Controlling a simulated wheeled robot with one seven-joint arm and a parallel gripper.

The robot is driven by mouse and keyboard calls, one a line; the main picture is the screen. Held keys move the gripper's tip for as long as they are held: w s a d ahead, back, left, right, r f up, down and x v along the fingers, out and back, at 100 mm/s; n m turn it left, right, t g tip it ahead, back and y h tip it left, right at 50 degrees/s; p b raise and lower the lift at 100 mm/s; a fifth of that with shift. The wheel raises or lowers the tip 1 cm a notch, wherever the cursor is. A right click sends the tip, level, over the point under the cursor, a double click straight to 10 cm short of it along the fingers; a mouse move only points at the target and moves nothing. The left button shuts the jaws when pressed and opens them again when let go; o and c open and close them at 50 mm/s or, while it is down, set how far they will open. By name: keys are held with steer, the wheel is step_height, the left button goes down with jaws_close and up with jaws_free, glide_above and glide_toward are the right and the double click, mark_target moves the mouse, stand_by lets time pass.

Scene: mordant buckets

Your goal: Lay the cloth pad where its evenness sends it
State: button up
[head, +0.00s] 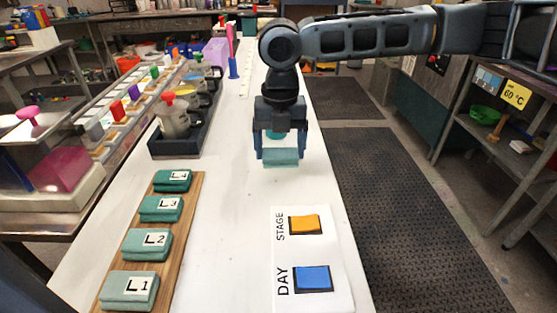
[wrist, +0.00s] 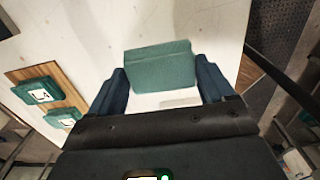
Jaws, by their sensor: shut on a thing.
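My gripper (head: 280,153) is shut on a teal cloth pad (head: 281,159) above the white table. In the wrist view the pad (wrist: 160,67) spans between the fingers, its colour looking fairly even with a line near its top edge; fine mottling is too small to tell. A wooden board (head: 186,213) at the left front bears teal pads labelled L1 (head: 128,290), L2 (head: 146,244), L3 (head: 160,208) and L4 (head: 173,180), L1 nearest and palest, L4 darkest. A white card (head: 316,254) at the right front has STAGE beside an orange patch (head: 305,224) and DAY beside a blue patch (head: 313,278).
A pink-and-blue upright thing (head: 232,65) and a white strip (head: 246,75) lie farther back. Bare table (head: 232,220) lies between board and card.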

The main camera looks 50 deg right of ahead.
mark_target(279, 152)
steer(key=shift+a+f, duration=0.15)
steer(key=shift+f, duration=1.95)
steer(key=shift+f, duration=0.1)
steer(key=o, duration=0.9)
step_height(279, 152, up, 12)
steer(key=shift+r, duration=0.15)
